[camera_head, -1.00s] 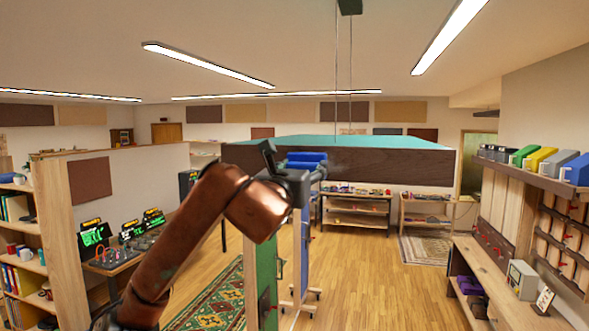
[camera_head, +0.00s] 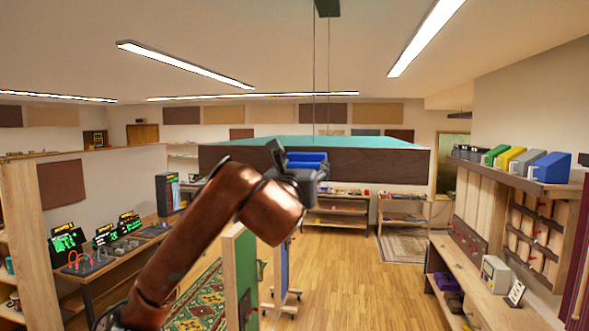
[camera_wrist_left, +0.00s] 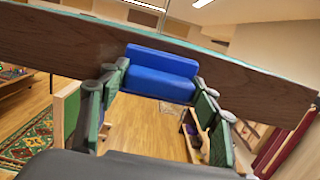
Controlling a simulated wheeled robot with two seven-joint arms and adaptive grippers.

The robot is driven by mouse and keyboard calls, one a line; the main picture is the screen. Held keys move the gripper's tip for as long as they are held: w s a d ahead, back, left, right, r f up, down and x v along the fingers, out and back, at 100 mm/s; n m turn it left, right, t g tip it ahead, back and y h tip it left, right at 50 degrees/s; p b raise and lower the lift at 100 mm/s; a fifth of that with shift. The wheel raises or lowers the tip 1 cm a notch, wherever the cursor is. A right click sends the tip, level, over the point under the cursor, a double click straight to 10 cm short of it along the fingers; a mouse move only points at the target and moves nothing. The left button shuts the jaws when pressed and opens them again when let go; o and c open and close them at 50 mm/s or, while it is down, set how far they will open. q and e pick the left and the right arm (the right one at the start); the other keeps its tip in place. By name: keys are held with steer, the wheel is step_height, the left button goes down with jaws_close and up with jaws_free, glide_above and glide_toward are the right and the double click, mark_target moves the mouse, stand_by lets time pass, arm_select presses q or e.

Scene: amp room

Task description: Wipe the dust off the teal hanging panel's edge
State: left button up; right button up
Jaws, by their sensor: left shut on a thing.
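The teal hanging panel (camera_head: 300,142) hangs on thin cords, with a dark wood-grain edge (camera_head: 380,163) facing me. My left gripper (camera_head: 304,172) is shut on a blue block (camera_head: 308,156), near the middle of that edge. In the left wrist view the blue block (camera_wrist_left: 160,72) lies between the fingers and overlaps the dark edge (camera_wrist_left: 60,45); it looks against it, but exact contact is hard to tell. I cannot make out clear dust on the visible edge. The block and gripper hide part of the edge. My right gripper is out of view.
A green board (camera_head: 240,275) and a blue board (camera_head: 281,270) stand below the panel. A shelf with coloured boxes (camera_head: 550,167) is on the right wall. A desk with lit devices (camera_head: 105,240) is at left. The wood floor (camera_head: 350,280) is open at centre right.

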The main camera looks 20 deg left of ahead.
arm_select(q)
steer(key=shift+w+d+f+b, duration=0.1)
steer(key=shift+w+d+b, duration=0.1)
steer(key=shift+d+b, duration=0.4)
steer(key=shift+w+d+b, duration=0.15)
steer(key=shift+d+b, duration=0.25)
steer(key=shift+d, duration=0.25)
steer(key=shift+s+a, duration=0.2)
steer(key=shift+a, duration=0.6)
steer(key=shift+s+a+b, duration=0.1)
steer(key=shift+a+b, duration=0.35)
steer(key=shift+a, duration=0.05)
steer(key=shift+s+a, duration=0.2)
steer(key=shift+a, duration=0.4)
steer(key=shift+s+a, duration=0.15)
steer(key=shift+a, duration=0.45)
steer(key=shift+s+a+b, duration=0.1)
steer(key=shift+a+b, duration=0.35)
steer(key=shift+s+a+b, duration=0.1)
steer(key=shift+s+a, duration=0.1)
steer(key=shift+a, duration=0.75)
steer(key=shift+s+a+b, duration=0.15)
steer(key=shift+s+a, duration=0.1)
steer(key=shift+a, duration=0.65)
steer(key=shift+s+a+b, duration=0.1)
steer(key=shift+s+a, duration=0.1)
steer(key=shift+a, duration=0.75)
